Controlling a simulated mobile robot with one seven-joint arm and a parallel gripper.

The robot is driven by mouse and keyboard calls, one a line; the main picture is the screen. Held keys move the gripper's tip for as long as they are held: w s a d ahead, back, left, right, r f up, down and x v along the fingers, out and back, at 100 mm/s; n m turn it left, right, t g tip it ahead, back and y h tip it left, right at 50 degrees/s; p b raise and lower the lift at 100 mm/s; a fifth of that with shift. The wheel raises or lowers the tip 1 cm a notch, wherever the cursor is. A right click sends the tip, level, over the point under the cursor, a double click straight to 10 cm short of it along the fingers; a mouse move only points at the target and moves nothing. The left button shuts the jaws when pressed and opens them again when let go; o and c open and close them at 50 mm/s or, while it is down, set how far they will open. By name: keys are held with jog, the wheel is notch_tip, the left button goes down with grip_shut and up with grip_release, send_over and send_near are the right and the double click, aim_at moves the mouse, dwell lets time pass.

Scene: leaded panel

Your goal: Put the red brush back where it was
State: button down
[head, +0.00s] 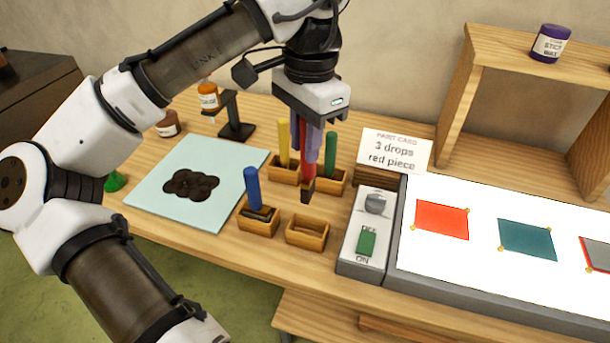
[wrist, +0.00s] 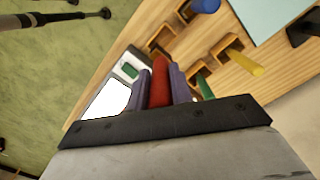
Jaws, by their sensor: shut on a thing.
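My gripper (head: 308,150) points down and is shut on the red brush (head: 308,172), with a purple finger on each side of the red handle. The brush hangs upright with its dark tip (head: 307,191) down, a little above and behind an empty wooden holder (head: 306,233). In the wrist view the red brush (wrist: 160,82) shows between the purple fingers. A blue brush (head: 252,189), a yellow brush (head: 284,142) and a green brush (head: 330,153) each stand in a wooden holder of their own.
A light blue mat (head: 150,207) with a dark blotch (head: 191,185) lies left. A switch box (head: 364,232) and a lit panel (head: 470,270) with coloured pieces lie right. A card (head: 394,151) reads "3 drops red piece". A wooden shelf (head: 475,95) bears a purple jar (head: 550,43).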

aim_at(305, 177)
jog(key=shift+f, duration=3.8)
jog(key=shift+f, duration=0.5)
jog(key=c, duration=1.2)
grip_release()
jog(key=shift+c, duration=0.2)
jog(key=r, duration=1.3)
jog(key=shift+w+d+r, duration=0.1)
jog(key=shift+w+d, duration=0.1)
jog(key=shift+d, duration=0.1)
